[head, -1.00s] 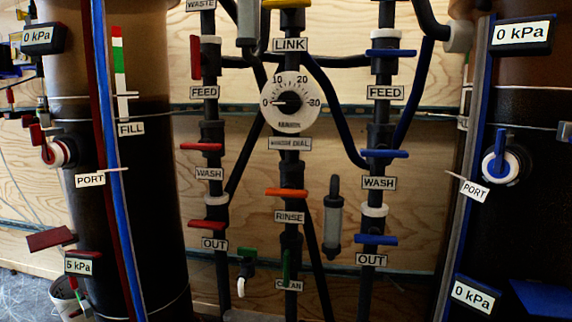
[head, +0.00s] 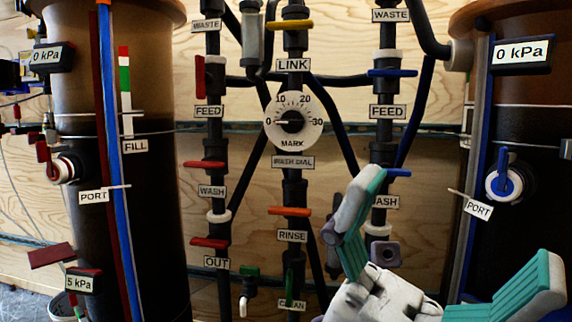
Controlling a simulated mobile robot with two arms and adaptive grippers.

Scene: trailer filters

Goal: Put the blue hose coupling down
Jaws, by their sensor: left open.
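My left gripper (head: 458,222) is in the lower right of the head view, with two teal-padded fingers spread wide apart. I see nothing held between the fingers. I cannot make out a loose blue hose coupling. A white round port with a blue lever (head: 505,182) is on the right tank (head: 535,125), behind the gripper and apart from it in the picture. A small grey-purple piece with a hole (head: 386,254) shows between the fingers; I cannot tell what it belongs to. My right gripper is not in view.
Dark vertical pipes with colored valve handles stand between the tanks, with a round dial (head: 292,121) in the middle. The left tank (head: 100,220) has a red-lever port (head: 62,166). The gripper hides the lower right pipe.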

